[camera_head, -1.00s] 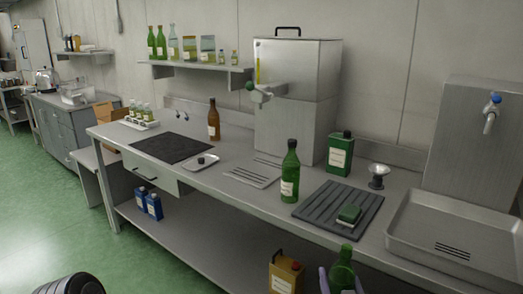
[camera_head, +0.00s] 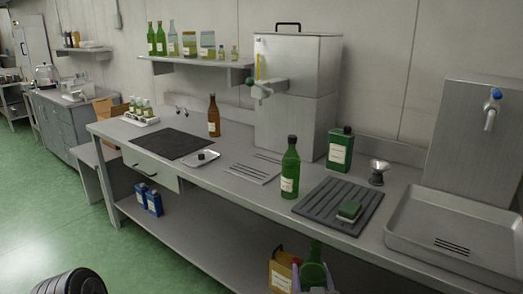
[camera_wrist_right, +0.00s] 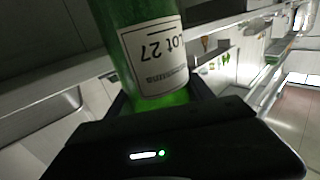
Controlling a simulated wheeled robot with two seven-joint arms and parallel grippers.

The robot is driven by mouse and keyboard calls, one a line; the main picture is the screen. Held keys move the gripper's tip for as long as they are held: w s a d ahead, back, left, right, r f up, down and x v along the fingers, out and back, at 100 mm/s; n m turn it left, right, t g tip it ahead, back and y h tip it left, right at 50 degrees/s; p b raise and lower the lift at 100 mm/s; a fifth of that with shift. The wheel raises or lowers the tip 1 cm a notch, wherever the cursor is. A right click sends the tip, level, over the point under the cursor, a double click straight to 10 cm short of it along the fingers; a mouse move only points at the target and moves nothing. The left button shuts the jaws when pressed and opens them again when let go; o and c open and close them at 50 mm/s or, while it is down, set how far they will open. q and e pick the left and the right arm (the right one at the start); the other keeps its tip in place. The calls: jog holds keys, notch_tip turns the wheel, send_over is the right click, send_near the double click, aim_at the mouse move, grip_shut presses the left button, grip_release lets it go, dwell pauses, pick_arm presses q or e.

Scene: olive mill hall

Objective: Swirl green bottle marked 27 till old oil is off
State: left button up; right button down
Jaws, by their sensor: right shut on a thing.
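Any oil inside cannot be made out. My left gripper is not in view.
Another green bottle (camera_head: 290,170) stands on the steel counter near a black ribbed mat (camera_head: 330,208) bearing a green sponge-like block (camera_head: 349,210). A sink (camera_head: 455,235) with a tap (camera_head: 492,112) is at right.

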jog(key=d, duration=0.7)
jog(key=shift+r, duration=0.15)
dwell(0.4)
